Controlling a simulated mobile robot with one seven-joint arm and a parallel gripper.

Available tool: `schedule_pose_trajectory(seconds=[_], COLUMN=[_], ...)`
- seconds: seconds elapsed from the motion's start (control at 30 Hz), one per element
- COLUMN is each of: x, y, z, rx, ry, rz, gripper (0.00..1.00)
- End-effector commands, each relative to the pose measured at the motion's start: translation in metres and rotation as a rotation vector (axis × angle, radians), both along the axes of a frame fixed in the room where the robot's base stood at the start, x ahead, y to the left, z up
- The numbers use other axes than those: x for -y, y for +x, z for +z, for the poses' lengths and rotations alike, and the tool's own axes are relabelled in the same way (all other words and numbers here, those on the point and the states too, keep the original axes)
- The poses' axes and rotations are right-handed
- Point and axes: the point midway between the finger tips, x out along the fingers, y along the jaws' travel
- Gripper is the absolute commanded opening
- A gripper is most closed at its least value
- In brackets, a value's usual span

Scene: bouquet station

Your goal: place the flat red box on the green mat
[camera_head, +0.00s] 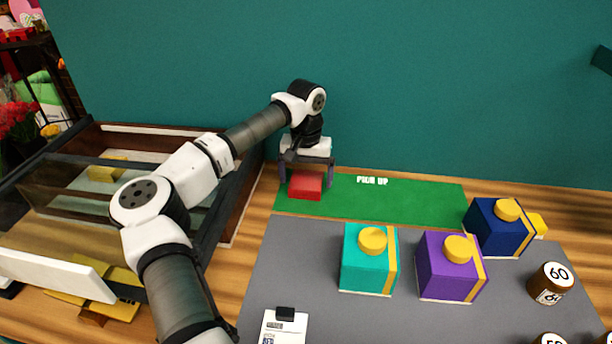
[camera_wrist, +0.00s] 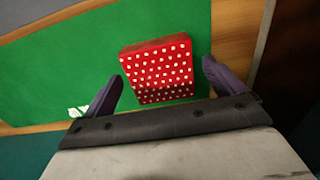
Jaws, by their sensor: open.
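The flat red box (camera_head: 305,186) sits on the left end of the green mat (camera_head: 420,203), which bears the words "PICK UP". In the wrist view the red box (camera_wrist: 157,70) has white dots and lies on the green mat (camera_wrist: 60,65) close to its edge. My gripper (camera_head: 307,172) is over the box with its fingers open on either side. In the wrist view my gripper (camera_wrist: 165,85) shows a gap between each finger and the box. The box's underside is hidden.
A teal box (camera_head: 365,262), a purple box (camera_head: 448,268) and a navy box (camera_head: 495,228) stand on the grey mat (camera_head: 300,262) in front. A dark-framed glass case (camera_head: 235,200) stands left of the mat. The green mat's middle is clear.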

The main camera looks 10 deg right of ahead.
Motion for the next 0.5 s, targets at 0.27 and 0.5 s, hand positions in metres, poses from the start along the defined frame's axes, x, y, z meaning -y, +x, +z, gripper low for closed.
schedule_pose_trajectory(seconds=[0.27, 0.5], x=[0.0, 0.0], y=[0.001, 0.001], z=[0.048, 0.096], rx=[0.005, 0.003], ry=[0.0, 0.0], rz=[0.001, 0.001], gripper=[0.94, 0.94])
